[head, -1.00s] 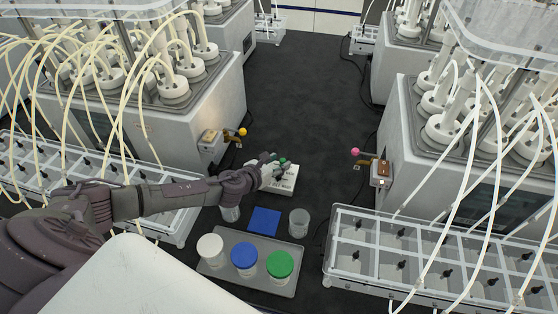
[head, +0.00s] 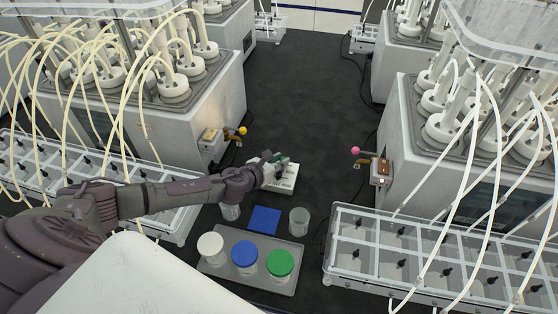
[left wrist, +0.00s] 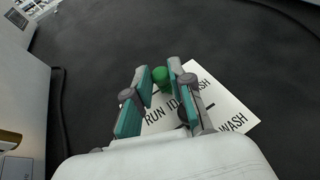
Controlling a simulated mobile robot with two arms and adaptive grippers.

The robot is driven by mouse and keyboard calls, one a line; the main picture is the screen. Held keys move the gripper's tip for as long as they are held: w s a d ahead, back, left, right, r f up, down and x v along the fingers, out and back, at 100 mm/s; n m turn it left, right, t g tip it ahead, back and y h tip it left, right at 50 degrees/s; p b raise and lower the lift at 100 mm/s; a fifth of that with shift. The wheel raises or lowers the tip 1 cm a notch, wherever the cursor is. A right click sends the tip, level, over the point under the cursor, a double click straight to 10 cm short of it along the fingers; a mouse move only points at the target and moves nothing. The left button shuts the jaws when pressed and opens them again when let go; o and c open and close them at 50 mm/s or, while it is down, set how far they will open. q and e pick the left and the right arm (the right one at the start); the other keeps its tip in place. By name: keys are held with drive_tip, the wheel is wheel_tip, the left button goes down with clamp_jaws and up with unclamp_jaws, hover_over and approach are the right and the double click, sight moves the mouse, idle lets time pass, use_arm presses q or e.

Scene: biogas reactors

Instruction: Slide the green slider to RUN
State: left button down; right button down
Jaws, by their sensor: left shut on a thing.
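The green slider knob (left wrist: 160,76) stands between the fingertips of my left gripper (left wrist: 158,72) in the left wrist view. The gripper is shut on it. The slider sits on a white panel (left wrist: 230,108) with black lettering: RUN, a partly hidden word starting with ID, and WASH. My fingers hide part of the panel and the slot, so I cannot tell exactly which label the knob is at. In the head view the white panel (head: 284,184) lies on the dark bench, with my left gripper (head: 275,162) over its back edge. My right gripper is not in view.
A grey tray (head: 285,288) with white, blue and green-lidded jars lies in front, near a blue pad (head: 264,219) and a clear beaker (head: 299,221). Reactor units with yellow (head: 242,131) and pink (head: 355,150) knobs flank the bench. The dark surface behind the panel is clear.

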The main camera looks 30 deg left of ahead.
use_arm(q)
drive_tip(key=a, duration=0.3)
drive_tip(key=shift+s+a+f+b, duration=0.1)
drive_tip(key=shift+s+a+b, duration=0.1)
drive_tip(key=shift+s+b, duration=0.2)
drive_tip(key=c, duration=1.4)
unclamp_jaws()
drive_tip(key=o, duration=0.3)
drive_tip(key=shift+a, duration=0.1)
drive_tip(key=shift+o, duration=0.2)
drive_tip(key=shift+s, duration=0.1)
drive_tip(key=shift+s, duration=0.2)
drive_tip(key=v, duration=1.1)
drive_tip(key=shift+s, duration=0.25)
drive_tip(key=shift+r, duration=0.2)
